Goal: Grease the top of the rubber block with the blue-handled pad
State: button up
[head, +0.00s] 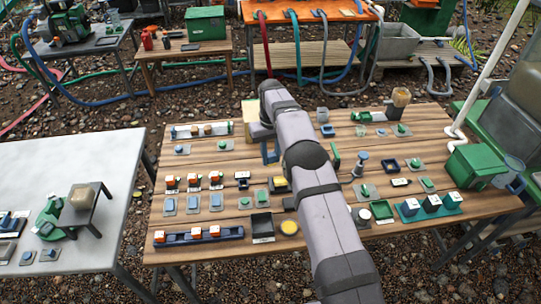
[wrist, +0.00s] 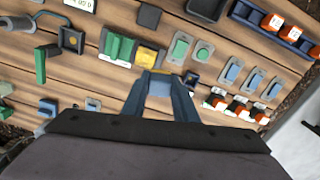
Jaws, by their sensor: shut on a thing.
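My gripper (wrist: 160,92) is shut on a blue-grey piece (wrist: 158,86), which looks like the handle of the blue-handled pad. Its underside is hidden. In the head view, my gripper (head: 270,152) hangs over the middle of the table, partly behind my arm. A yellow-topped block in a dark holder (wrist: 147,56) lies just beyond the fingertips in the wrist view. It also shows beside my arm in the head view (head: 278,184). A small flat dark square (wrist: 150,15) lies farther on; I cannot tell which of these is the rubber block.
Green pads (wrist: 180,48) and a ridged green block (wrist: 118,47) lie close to the fingers. Orange-and-white pieces (head: 193,181) stand to the left. Bare planks show between things.

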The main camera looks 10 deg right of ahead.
jog(key=n, duration=0.2)
jog(key=f+n, duration=0.1)
jog(key=s+n, duration=0.1)
jog(key=n, duration=0.1)
jog(key=shift+f+n, duration=0.3)
jog(key=shift+f, duration=0.05)
jog(key=n, duration=0.3)
jog(key=shift+f, duration=0.4)
jog(key=n, duration=0.4)
jog(key=shift+w, duration=0.25)
jog(key=shift+n, duration=1.6)
jog(key=shift+f, duration=0.1)
